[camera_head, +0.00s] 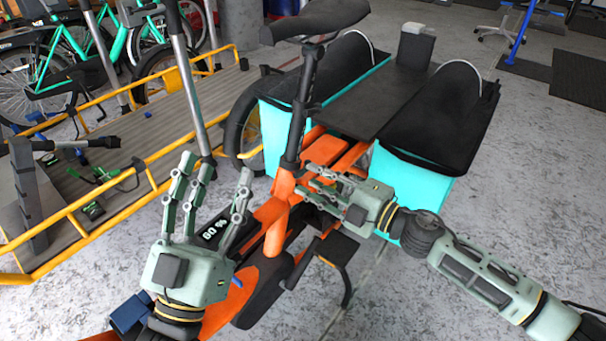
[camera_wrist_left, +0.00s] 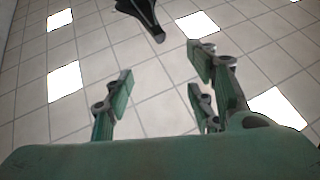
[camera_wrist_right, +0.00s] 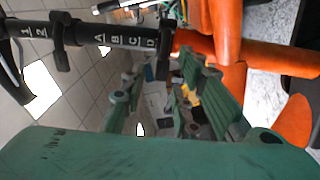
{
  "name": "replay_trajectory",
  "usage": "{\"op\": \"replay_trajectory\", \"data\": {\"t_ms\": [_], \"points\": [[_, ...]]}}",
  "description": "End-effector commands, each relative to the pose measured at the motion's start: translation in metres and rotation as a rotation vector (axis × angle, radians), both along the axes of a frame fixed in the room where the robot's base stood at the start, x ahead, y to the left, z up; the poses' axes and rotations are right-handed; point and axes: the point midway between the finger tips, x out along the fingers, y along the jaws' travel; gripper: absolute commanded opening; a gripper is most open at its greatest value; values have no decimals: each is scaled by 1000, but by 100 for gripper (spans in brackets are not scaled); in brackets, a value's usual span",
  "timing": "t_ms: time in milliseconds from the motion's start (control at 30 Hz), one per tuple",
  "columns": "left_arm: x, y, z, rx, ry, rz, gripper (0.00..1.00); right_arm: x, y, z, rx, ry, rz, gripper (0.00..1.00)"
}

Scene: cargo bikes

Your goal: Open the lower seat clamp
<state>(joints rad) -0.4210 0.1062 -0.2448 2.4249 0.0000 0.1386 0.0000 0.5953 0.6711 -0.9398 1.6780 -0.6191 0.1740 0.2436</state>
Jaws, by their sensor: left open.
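The orange bike's black seat post (camera_head: 302,105) stands upright under the saddle (camera_head: 315,19). The lower seat clamp (camera_head: 290,164) is a dark collar where the post meets the orange frame. In the right wrist view the lower clamp (camera_wrist_right: 167,36) sits beside the letters A to D, and another collar (camera_wrist_right: 62,38) is near the numbers. Whether the lower clamp's lever is open is unclear. My right gripper (camera_head: 318,184) is just right of the clamp, fingers apart, with no visible grip on it. My left gripper (camera_head: 212,188) is open and empty, fingers up, left of the frame.
Turquoise panniers with black covers (camera_head: 440,115) flank the rear rack (camera_head: 370,95). A cargo bike with a wooden deck (camera_head: 150,120) and yellow rails stands at left. Grey floor (camera_head: 520,190) is clear at right.

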Motion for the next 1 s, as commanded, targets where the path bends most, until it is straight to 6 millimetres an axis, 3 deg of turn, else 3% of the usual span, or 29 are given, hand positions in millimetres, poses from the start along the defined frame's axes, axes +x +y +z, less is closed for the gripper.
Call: {"op": "replay_trajectory", "data": {"t_ms": [233, 567, 900, 1000], "points": [[-15, 1, 19, -34, -119, -6, 51, 16, 23, 0, 0, -2, 1, 28], [-17, 2, 23, -40, -139, -8, 51, 18, 25, 0, 1, 1, 0, 28], [-17, 2, 23, -40, -138, -8, 51, 19, 25, 1, 1, -1, 0, 0], [-17, 2, 23, -39, -139, -7, 51, 19, 25, 1, 2, -1, -1, 0]]}}
